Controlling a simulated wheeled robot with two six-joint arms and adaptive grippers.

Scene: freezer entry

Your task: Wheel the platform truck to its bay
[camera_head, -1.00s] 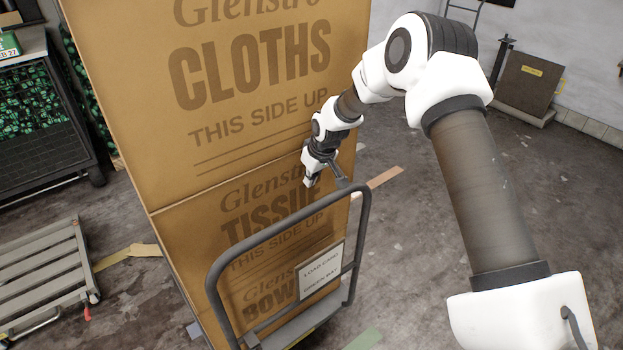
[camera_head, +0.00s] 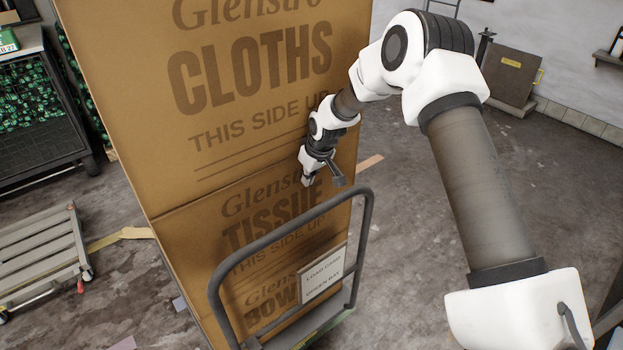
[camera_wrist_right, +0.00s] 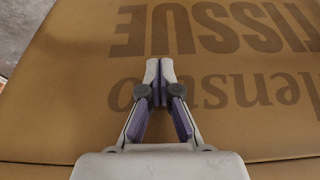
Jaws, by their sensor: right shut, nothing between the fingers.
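The platform truck has a dark grey tubular handle (camera_head: 285,232) at the lower middle of the head view. A white sign (camera_head: 323,274) on it reads "LOAD CARD" and "GREEN BAY". Large brown cartons (camera_head: 190,150) are stacked behind the handle, marked "CLOTHS", "TISSUE" and, partly hidden, "BOW". My right gripper (camera_head: 308,182) is shut and empty above and beyond the handle bar, by the carton face. In the wrist view its fingertips (camera_wrist_right: 160,70) meet in front of the "TISSUE" lettering; I cannot tell whether they touch it. My left gripper is not in view. Most of the deck is hidden.
A slatted grey platform (camera_head: 40,250) stands at the left, with a dark rack (camera_head: 40,130) behind it. A grey-brown panel (camera_head: 508,72) stands by the back wall. An orange floor strip (camera_head: 370,161) lies beyond the cartons. Open floor lies to the right.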

